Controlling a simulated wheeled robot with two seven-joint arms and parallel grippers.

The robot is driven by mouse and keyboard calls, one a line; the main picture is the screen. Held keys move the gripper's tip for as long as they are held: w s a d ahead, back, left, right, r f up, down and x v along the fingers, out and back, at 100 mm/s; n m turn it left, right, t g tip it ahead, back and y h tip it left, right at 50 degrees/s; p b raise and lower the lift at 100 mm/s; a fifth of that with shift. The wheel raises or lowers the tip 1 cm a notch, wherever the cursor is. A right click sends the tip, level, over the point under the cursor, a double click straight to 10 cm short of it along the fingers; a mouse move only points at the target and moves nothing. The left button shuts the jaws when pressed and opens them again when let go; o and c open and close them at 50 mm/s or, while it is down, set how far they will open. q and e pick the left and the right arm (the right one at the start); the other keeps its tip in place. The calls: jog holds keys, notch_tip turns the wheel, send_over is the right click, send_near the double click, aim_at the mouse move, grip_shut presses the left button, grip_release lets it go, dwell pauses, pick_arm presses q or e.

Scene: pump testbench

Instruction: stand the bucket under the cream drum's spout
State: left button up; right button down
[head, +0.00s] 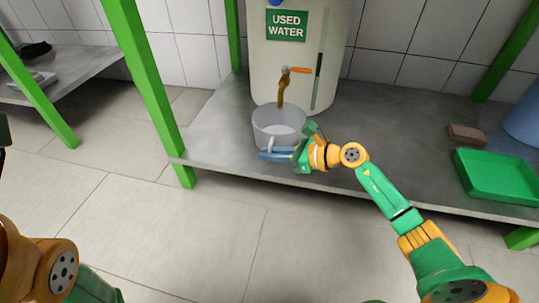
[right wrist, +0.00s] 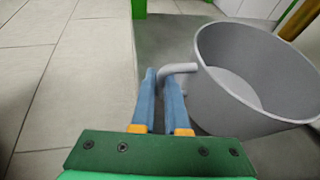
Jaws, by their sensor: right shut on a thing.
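The grey bucket (head: 278,128) is upright at the front of the metal shelf, in front of the cream drum (head: 272,75). The drum's brown spout (head: 281,92) points down, and its lower end shows over the bucket's opening. My right gripper (head: 277,154) is at the bucket's near side, shut on its handle. In the right wrist view the blue fingers (right wrist: 162,98) are on either side of the bucket's handle (right wrist: 178,68), with the bucket (right wrist: 245,95) to their right. I cannot tell whether the bucket's base touches the shelf. My left gripper is out of view.
The shelf (head: 370,125) has green posts, one (head: 145,75) left of the bucket. A green tray (head: 497,175), a brown block (head: 467,134) and a blue container (head: 525,122) are at the right. The shelf between bucket and tray is clear apart from my right arm.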

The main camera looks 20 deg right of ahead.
jog(key=shift+f, duration=0.25)
jog(key=c, duration=0.8)
grip_release()
jog(key=shift+c, duration=0.2)
